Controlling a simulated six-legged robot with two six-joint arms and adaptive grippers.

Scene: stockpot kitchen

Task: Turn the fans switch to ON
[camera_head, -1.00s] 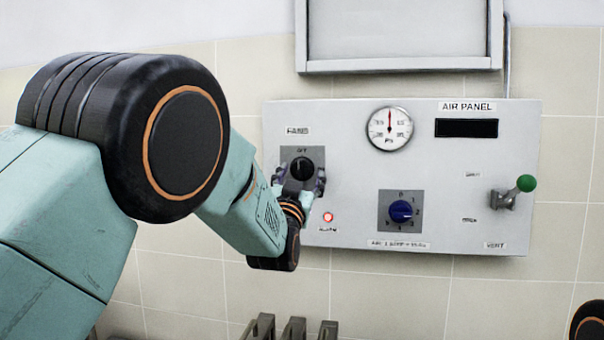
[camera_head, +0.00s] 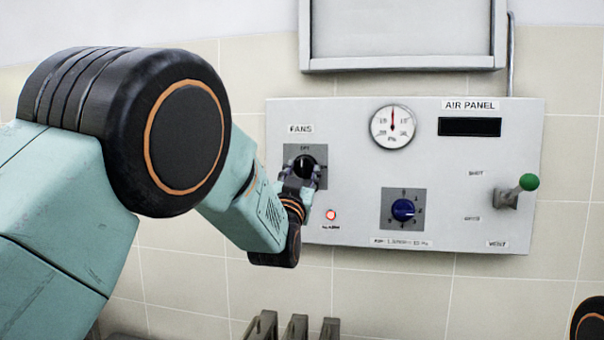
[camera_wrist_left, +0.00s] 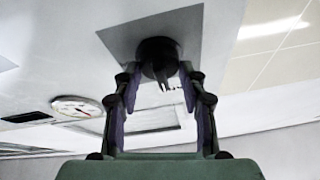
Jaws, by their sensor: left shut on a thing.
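The fans switch (camera_head: 304,163) is a black round knob on a grey square plate, under the FANS label at the panel's upper left. A small label, seemingly OFF, sits above it, and the knob's pale mark points up towards it. My left gripper (camera_head: 301,175) is shut on the knob, one finger on each side, hiding its lower part. In the left wrist view the knob (camera_wrist_left: 158,52) stands between the tips of the two fingers (camera_wrist_left: 160,80). My right gripper is not in view.
The air panel (camera_head: 350,190) also carries a gauge (camera_head: 392,127), a dark display (camera_head: 469,127), a blue dial (camera_head: 403,210), a lit red lamp (camera_head: 331,214) and a green-tipped vent lever (camera_head: 528,182). Grey metal uprights (camera_head: 298,328) stand below the panel.

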